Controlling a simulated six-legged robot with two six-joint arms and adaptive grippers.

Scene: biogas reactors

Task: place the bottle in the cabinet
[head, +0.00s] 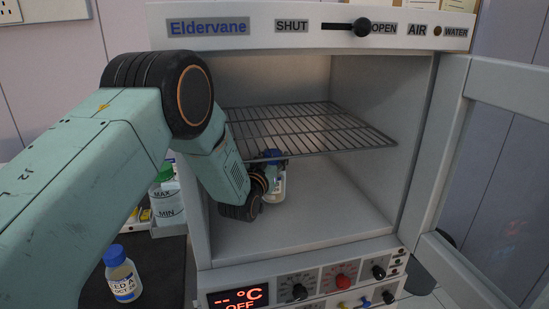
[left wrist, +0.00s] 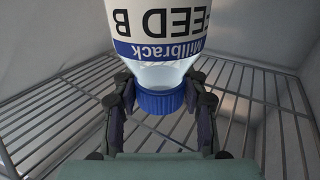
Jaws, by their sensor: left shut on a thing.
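The bottle (head: 279,187) has a blue cap, clear neck and white label. It is inside the open cabinet (head: 225,245), below the wire shelf (head: 310,130). My left gripper (head: 266,178) reaches in from the left and is shut on the bottle. In the left wrist view the bottle (left wrist: 160,25) appears cap-down, with "FEED B" and "Millbrack" upside down; the gripper's fingers (left wrist: 160,98) are on both sides of the neck and cap. In the head view the bottle stands about upright, cap up. I cannot tell whether its base touches the cabinet floor. My right gripper is not in view.
The cabinet door (head: 480,185) stands open at the right. Another blue-capped bottle (head: 123,275) stands on a dark surface (head: 150,262) at lower left, near a container marked MAX and MIN (head: 167,205). The cabinet floor (head: 330,215) is clear to the bottle's right.

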